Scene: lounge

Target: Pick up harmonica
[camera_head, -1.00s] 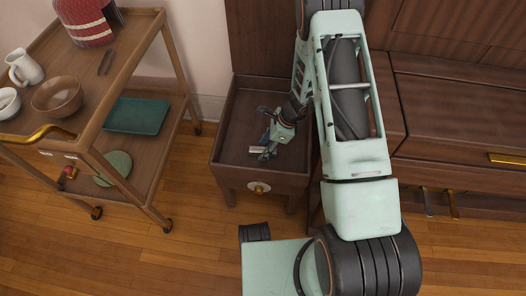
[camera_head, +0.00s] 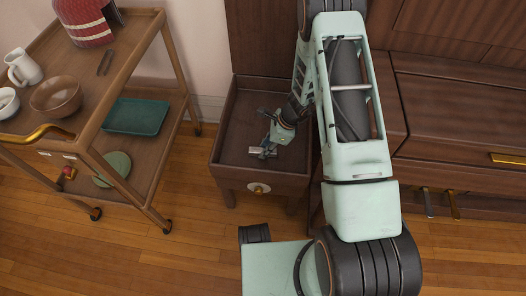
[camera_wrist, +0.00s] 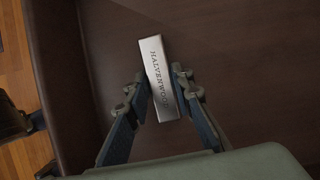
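The harmonica (camera_wrist: 160,78) is a slim silver bar with the lettering "HALVENWOOD". In the wrist view it lies lengthwise between the two fingers of my gripper (camera_wrist: 159,75). One finger is close against each long side, and the gap between them is about the harmonica's width, so my gripper looks shut on it. In the head view the harmonica (camera_head: 257,150) is a small bright strip under my gripper (camera_head: 266,152), partly covered by the fingers. It is inside the dark wooden box-like stand (camera_head: 234,130), at or just above its floor; I cannot tell which.
The stand's raised walls surround my gripper. A wooden piano (camera_head: 460,115) stands to the right. On the left is a wooden cart (camera_head: 120,50) with a brown bowl (camera_head: 57,95), a white jug (camera_head: 24,68) and a green tray (camera_head: 137,116). Wooden floor (camera_head: 180,255) is clear in front.

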